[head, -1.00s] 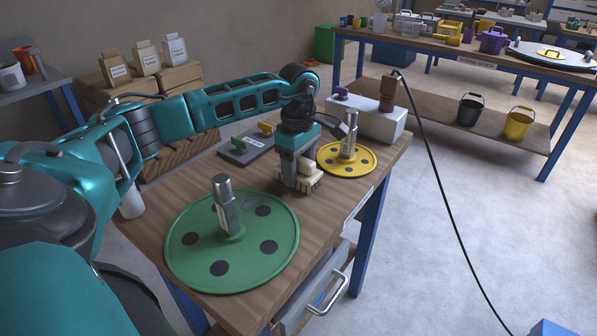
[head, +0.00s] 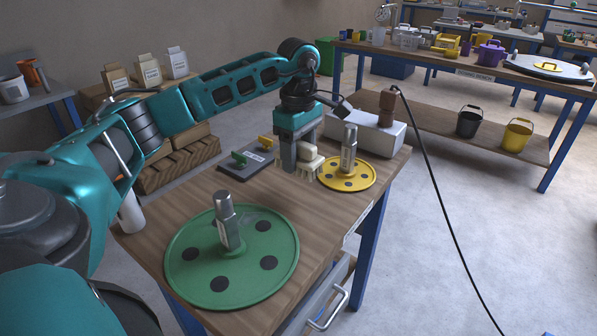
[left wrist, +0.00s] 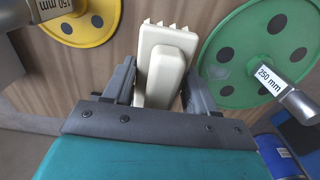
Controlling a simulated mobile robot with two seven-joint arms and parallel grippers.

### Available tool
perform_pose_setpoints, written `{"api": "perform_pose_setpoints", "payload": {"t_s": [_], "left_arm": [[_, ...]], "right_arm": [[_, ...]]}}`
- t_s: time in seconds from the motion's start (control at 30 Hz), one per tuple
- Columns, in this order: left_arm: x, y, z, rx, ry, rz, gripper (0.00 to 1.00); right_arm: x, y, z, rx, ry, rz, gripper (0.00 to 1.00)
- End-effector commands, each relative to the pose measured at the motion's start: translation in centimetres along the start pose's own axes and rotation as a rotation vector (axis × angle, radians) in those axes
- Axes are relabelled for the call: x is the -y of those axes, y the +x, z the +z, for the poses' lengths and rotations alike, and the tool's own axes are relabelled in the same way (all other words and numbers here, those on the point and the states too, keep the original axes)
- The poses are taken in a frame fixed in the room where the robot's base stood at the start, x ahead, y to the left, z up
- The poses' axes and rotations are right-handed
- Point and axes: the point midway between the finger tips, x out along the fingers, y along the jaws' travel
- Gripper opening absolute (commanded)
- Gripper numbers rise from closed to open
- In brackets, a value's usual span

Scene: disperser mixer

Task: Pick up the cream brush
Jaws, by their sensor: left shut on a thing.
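The cream brush (head: 309,160) has a block handle and a row of bristles. It also fills the space between the fingers in the left wrist view (left wrist: 163,60). My left gripper (head: 298,160) is shut on the brush, its two fingers on either side of the handle in the left wrist view (left wrist: 158,85). The brush hangs over the wooden table (head: 160,220) with its bristles down, between the green disc and the yellow disc; whether the bristles clear the tabletop is hard to tell. My right gripper is not in view.
A large green disc (head: 190,235) with an upright metal shaft stands in front. A smaller yellow disc (head: 360,178) with a shaft is just right of the brush. A dark tray (head: 240,170) lies behind left. A white box (head: 370,132) with a black cable (head: 433,170) stands at the back.

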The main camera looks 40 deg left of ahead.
Motion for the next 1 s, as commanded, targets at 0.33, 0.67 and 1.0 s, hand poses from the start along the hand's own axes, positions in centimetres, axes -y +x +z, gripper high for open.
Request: {"api": "perform_pose_setpoints", "payload": {"t_s": [0.33,0.67,1.0], "left_arm": [[-0.1,-8.6,0.1,0.002,0.001,0.005,0.19],[0.0,-12.2,0.0,0.001,0.0,0.001,0.19],[0.0,-12.5,0.0,0.0,0.0,0.0,0.19]], "right_arm": [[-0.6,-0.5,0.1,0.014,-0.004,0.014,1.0],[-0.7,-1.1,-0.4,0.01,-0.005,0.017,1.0],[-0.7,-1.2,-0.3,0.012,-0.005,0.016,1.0]]}}
